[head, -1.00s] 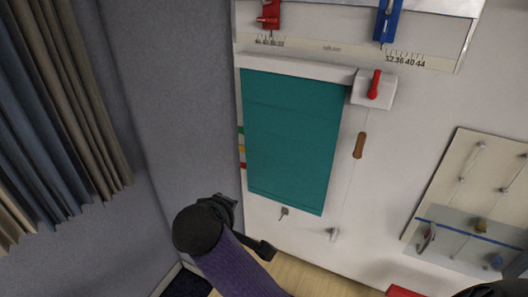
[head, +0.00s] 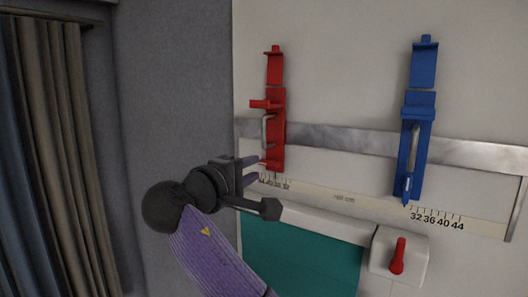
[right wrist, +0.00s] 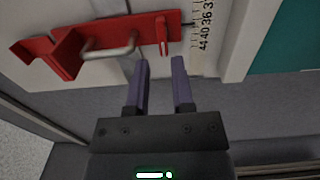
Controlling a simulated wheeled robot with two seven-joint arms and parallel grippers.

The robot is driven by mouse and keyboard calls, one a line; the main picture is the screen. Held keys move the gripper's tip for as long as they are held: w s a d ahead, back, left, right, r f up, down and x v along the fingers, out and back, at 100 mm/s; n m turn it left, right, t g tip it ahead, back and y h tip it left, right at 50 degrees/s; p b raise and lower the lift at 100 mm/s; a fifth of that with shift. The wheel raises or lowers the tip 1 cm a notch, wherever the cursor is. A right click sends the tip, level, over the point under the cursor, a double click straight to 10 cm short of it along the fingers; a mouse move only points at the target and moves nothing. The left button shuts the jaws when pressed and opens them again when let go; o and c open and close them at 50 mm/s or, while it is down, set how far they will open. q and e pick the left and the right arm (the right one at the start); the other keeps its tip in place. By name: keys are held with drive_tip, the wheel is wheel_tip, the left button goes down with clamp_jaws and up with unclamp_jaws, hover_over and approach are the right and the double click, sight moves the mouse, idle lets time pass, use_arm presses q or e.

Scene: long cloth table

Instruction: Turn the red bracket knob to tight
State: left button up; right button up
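The red bracket (head: 275,130) is mounted upright on a metal rail on the white wall panel, with a metal wire loop on it. In the right wrist view the red bracket (right wrist: 150,28) runs across the top. Its small red knob (right wrist: 162,36) stands out near its lower end as a short lever. My right gripper (head: 254,170) is beside the bracket's lower end. In the right wrist view its two purple fingers (right wrist: 160,62) are apart and empty. The knob lies just beyond the gap between the tips, apparently not gripped. My left gripper is not in view.
A blue bracket (head: 415,130) hangs on the same rail (head: 340,140) to the right. A number scale (head: 340,199) runs below. Under it are a teal panel (head: 300,255) and a white box (head: 415,245) with a red lever (head: 398,256). Grey wall and curtains (head: 60,150) are at left.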

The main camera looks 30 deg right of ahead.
sight(267, 165)
drive_tip(key=p+x, duration=0.1)
drive_tip(key=x, duration=0.4)
drive_tip(key=shift+s+d+f, duration=0.15)
drive_tip(key=shift+d, duration=0.05)
drive_tip(key=shift+a, duration=0.3)
drive_tip(key=shift+d, duration=0.2)
clamp_jaws()
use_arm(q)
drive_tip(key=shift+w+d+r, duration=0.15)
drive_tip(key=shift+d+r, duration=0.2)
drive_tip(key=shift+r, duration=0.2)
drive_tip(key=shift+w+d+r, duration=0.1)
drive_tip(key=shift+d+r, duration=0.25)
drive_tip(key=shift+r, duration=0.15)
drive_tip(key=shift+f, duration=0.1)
